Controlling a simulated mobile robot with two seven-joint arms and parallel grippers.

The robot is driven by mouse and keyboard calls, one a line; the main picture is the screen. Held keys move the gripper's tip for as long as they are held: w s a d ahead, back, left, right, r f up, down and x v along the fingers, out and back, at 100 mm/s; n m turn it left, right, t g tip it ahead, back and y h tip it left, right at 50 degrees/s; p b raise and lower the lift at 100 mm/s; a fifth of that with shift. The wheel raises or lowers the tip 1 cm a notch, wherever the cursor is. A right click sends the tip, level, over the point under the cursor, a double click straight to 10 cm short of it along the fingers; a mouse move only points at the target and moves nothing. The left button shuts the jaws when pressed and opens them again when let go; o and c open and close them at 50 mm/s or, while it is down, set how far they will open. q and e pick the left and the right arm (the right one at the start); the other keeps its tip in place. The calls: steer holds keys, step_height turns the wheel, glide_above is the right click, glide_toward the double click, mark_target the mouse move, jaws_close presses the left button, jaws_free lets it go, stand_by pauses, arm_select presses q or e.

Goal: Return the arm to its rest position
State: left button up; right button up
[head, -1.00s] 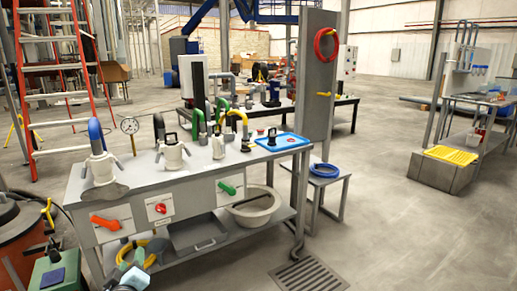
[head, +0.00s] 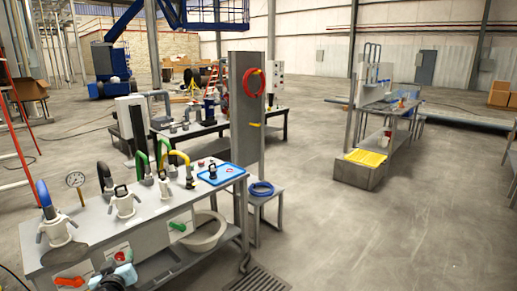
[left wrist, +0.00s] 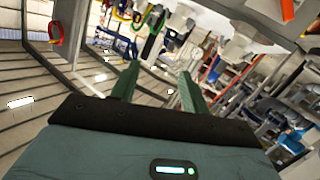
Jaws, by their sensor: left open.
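My left gripper (head: 118,274) shows at the bottom left of the head view, in front of the grey workbench (head: 150,213). In the left wrist view, the two green fingers of my left gripper (left wrist: 158,88) stand apart with nothing between them. The wrist view is tilted, with the bench and floor seen at a slant. My right gripper is not in view.
A grey post carries a red hose (head: 253,83). A blue coil (head: 261,188) lies on a stool. Open floor (head: 390,230) extends right.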

arm_select(q)
steer(key=w+d+m+h, duration=0.1)
steer(key=d+m+h, duration=0.35)
steer(key=m, duration=0.55)
steer(key=s+d+f+g+h, duration=0.1)
steer(key=s+d+f+g, duration=0.1)
steer(key=s+d+f, duration=0.6)
steer(key=s+d+f+g+h, duration=0.15)
steer(key=s+d+f, duration=0.25)
steer(key=s+f, duration=0.8)
steer(key=s+d+g, duration=0.1)
steer(key=s+d, duration=0.2)
steer(key=s, duration=0.9)
steer(key=s+d+g+h, duration=0.1)
steer(key=s+d, duration=0.3)
steer(key=s, duration=0.9)
steer(key=shift+s+f+n+b, duration=0.25)
steer(key=shift+f+n+b, duration=0.05)
steer(key=shift+n+b, duration=0.1)
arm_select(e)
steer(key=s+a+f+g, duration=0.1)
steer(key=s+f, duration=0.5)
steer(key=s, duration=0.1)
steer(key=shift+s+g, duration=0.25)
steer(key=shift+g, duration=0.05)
arm_select(q)
steer(key=shift+d+g, duration=0.1)
steer(key=shift+g, duration=0.15)
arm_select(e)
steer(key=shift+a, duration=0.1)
